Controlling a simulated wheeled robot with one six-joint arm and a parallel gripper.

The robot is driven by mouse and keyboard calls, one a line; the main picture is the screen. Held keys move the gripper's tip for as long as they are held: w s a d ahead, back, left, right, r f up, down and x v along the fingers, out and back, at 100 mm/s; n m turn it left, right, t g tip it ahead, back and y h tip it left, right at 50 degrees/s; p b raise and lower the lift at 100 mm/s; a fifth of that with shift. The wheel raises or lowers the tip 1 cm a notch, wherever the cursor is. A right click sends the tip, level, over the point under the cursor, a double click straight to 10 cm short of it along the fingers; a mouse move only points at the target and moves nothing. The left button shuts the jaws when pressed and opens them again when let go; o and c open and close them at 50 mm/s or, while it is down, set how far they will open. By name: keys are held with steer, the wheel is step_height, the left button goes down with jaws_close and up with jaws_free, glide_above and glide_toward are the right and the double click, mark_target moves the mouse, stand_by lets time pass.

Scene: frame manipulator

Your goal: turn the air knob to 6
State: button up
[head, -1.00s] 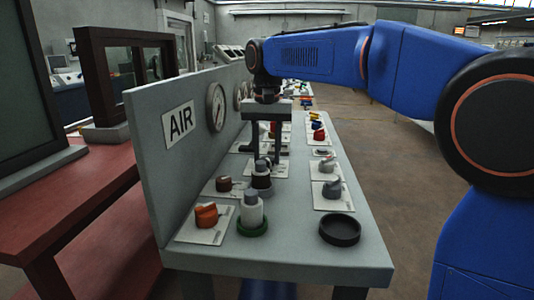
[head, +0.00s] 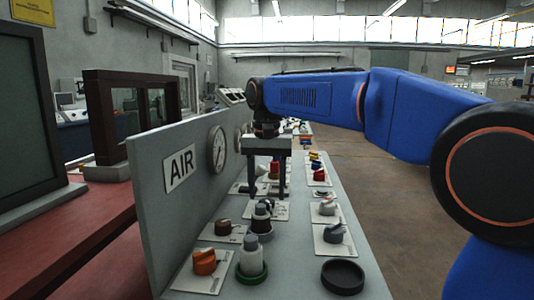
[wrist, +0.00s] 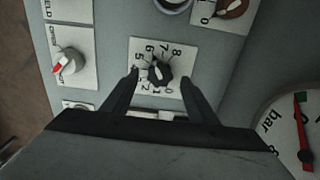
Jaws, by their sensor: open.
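The AIR sign (head: 180,169) is on the upright panel at the left, beside a round gauge (head: 217,149). In the wrist view a dark knob (wrist: 159,74) sits on a white dial plate (wrist: 149,46) with numbers from 0 to 8. I cannot tell which number its pointer is at. My gripper (head: 267,196) points down over the bench and is open. In the wrist view its two fingers (wrist: 160,80) appear on either side of the dark knob, with gaps. Contact is not visible.
In the head view, an orange knob (head: 204,261), a bottle in a green ring (head: 251,258) and a black dish (head: 342,276) stand nearer on the bench.

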mark_target(267, 201)
step_height(267, 201, up, 16)
steer(key=shift+f, duration=0.25)
stand_by(0.4)
